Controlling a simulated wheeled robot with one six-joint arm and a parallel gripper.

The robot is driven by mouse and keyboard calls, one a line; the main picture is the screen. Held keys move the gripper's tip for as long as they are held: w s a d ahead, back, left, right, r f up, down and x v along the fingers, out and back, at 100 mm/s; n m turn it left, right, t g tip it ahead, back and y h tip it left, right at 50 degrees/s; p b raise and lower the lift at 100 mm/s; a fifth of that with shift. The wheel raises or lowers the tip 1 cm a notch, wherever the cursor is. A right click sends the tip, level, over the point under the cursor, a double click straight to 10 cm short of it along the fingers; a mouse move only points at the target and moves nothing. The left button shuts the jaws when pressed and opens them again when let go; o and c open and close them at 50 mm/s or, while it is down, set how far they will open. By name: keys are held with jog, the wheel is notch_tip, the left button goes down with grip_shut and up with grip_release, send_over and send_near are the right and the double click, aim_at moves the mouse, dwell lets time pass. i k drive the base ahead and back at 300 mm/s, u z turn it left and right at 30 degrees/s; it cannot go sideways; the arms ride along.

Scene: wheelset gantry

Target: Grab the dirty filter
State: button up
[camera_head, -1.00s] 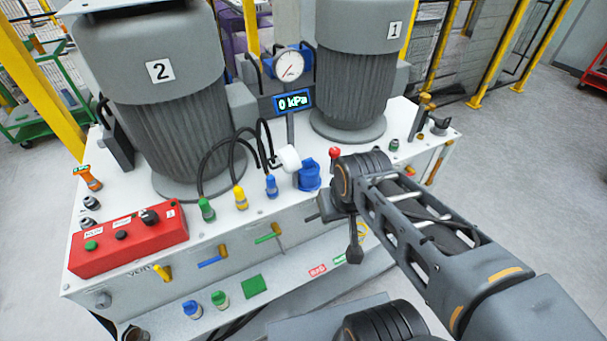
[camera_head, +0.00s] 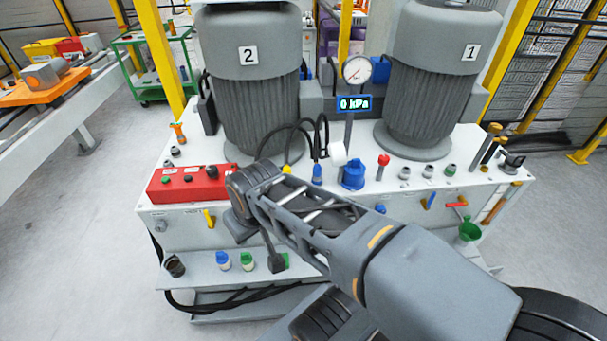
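No part is clearly marked as the dirty filter. A small white cylinder (camera_head: 338,153) is beside the blue housing (camera_head: 353,175) on the white bench top (camera_head: 400,190); I cannot tell whether it is the filter or whether one is inside the housing. My arm reaches in from the lower right. My gripper (camera_head: 258,245) points down in front of the bench, near the red control box (camera_head: 188,184), left of the blue housing and apart from it. The arm covers part of the bench front. I see nothing held, but the fingers are too unclear to judge.
Two large grey motors, number 2 (camera_head: 249,85) and number 1 (camera_head: 440,75), stand behind. A gauge (camera_head: 357,70) and a "0 kPa" display (camera_head: 354,103) are between them. Black hoses (camera_head: 300,128) arch near the housing. A lower shelf (camera_head: 200,275) holds small capped bottles. Floor at left is clear.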

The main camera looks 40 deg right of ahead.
aim_at(355, 166)
jog(key=u, duration=0.5)
jog(key=k, duration=0.4)
jog(key=z, duration=1.2)
jog(key=i, duration=0.5)
jog(key=u, duration=0.05)
